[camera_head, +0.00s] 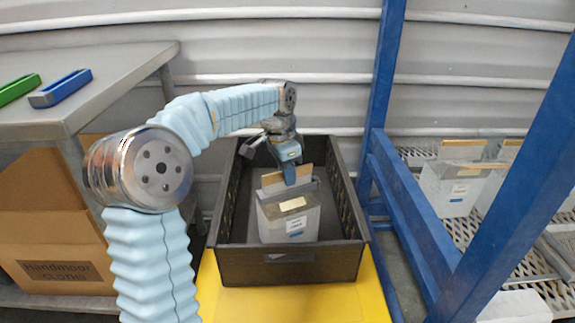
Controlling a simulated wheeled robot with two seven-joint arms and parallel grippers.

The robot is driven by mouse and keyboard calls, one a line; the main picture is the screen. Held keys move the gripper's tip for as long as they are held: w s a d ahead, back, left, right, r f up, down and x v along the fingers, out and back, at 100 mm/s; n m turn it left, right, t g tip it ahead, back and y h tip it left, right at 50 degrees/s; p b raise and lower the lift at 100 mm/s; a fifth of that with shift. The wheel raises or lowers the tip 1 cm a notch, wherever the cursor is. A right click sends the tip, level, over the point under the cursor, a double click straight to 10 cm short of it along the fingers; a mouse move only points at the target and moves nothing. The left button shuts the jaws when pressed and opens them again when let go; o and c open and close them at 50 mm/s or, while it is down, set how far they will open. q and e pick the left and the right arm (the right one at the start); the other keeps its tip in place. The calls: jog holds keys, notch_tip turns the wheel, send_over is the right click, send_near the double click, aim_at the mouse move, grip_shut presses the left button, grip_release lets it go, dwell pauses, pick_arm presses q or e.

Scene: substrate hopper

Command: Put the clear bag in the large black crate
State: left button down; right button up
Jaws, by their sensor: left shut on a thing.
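The large black crate (290,268) stands on a yellow surface in the middle of the view. The clear bag (289,228), with a label on its front and a tan strip at its top, is upright inside the crate's walls as seen from here. My left gripper (290,178) reaches in from the left over the crate and is shut on the top of the bag. I cannot tell whether the bag's bottom touches the crate floor. My right gripper is not in view.
A blue rack frame (378,120) rises close to the crate's right, with more clear bags (452,185) on its perforated shelf. A grey metal table (95,85) with green and blue objects stands left, above a cardboard box (50,240).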

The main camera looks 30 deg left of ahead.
pick_arm(q)
jog(key=shift+f, duration=0.1)
jog(key=c, duration=1.2)
grip_release()
jog(key=r+p, duration=0.1)
jog(key=r, duration=0.3)
jog(key=s+r, duration=0.1)
jog(key=r, duration=0.3)
jog(key=r+p, duration=0.1)
jog(key=r, duration=0.3)
jog(key=shift+s+a+p, duration=0.3)
jog(key=shift+a+p, duration=0.05)
